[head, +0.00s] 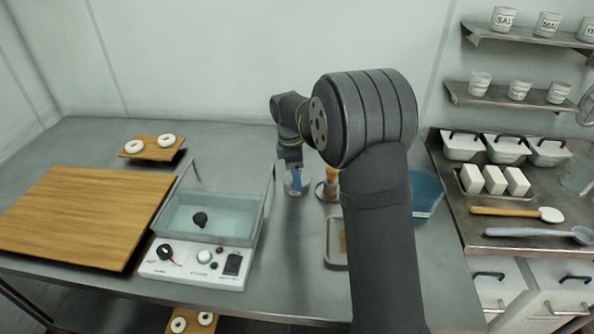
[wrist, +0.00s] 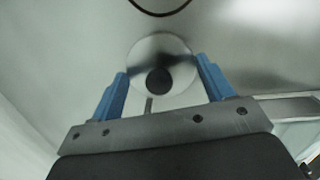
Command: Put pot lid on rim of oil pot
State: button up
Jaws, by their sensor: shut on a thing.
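My gripper (head: 295,182) points down over the table, left of the small metal pot (head: 321,192). In the wrist view my gripper (wrist: 162,75) has its blue fingers on either side of a shiny round lid (wrist: 160,50) with a dark knob, and it is shut on that lid. In the head view the lid shows only as a pale shape around the fingers, so its height above the table is unclear. The pot is partly hidden by my arm, and an orange-brown upright thing (head: 332,175) shows at it. A dark curved rim (wrist: 160,12) is cut off at the wrist view's top edge.
A clear water tank (head: 182,208) with a control panel (head: 197,265) stands left, beside a large wooden board (head: 75,215). A small board (head: 153,153) carries two bagels behind. A tray (head: 334,265) and blue bowl (head: 428,190) are partly behind my arm.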

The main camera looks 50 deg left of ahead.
jog(key=shift+f, duration=0.3)
jog(key=o, duration=1)
notch_tip(320, 180, up, 13)
jog(key=s, duration=0.1)
jog(key=shift+s+a+f, duration=0.15)
jog(key=shift+a+f, duration=0.05)
jog(key=shift+a, duration=0.15)
jog(key=shift+f, duration=0.15)
jog(key=f, duration=0.4)
jog(key=w+f, duration=0.1)
jog(key=f, duration=0.7)
jog(key=shift+w+d+f, duration=0.1)
jog(key=shift+w+d, duration=0.05)
jog(key=shift+d, duration=0.2)
jog(key=shift+r, duration=1.7)
